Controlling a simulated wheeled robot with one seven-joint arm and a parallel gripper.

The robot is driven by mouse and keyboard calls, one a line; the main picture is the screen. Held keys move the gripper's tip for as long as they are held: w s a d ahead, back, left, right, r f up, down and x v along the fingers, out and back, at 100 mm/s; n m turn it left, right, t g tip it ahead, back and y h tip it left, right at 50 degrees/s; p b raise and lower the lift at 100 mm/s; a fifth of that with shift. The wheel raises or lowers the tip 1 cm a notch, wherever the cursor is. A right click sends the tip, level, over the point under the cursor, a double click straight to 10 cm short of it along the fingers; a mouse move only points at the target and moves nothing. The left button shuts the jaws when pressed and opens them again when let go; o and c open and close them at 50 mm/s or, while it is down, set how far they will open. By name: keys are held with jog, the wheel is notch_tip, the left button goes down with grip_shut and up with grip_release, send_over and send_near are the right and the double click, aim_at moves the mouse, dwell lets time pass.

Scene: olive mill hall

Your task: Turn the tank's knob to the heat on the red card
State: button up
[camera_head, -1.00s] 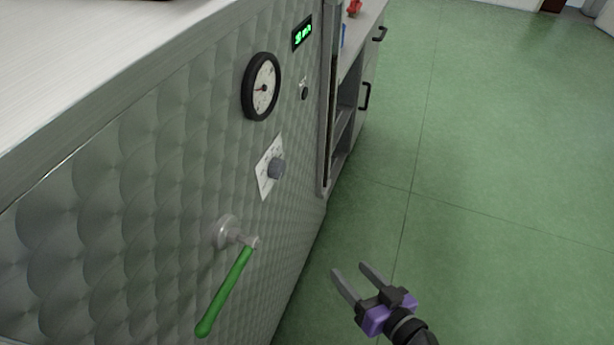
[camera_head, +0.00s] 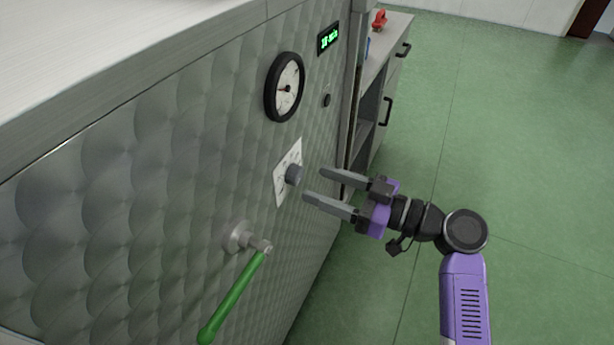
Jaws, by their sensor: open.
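The tank's knob (camera_head: 295,174) is a small grey cylinder on a white dial plate (camera_head: 283,187) on the tank's patterned metal front (camera_head: 150,190). The marks on the plate are too small to read. My gripper (camera_head: 312,185) is open and empty. Its two grey fingers point left toward the knob, with the tips just right of it and apart from it. No red card can be made out in this view.
A round black-rimmed gauge (camera_head: 285,87) and a green-lit display (camera_head: 328,39) sit above the knob. A green-handled lever (camera_head: 233,295) sticks out below left. A cabinet (camera_head: 385,75) with a red object (camera_head: 379,20) stands behind. Green floor is clear at right.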

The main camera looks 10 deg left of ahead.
aim_at(300, 177)
jog(key=shift+x, duration=2)
grip_shut()
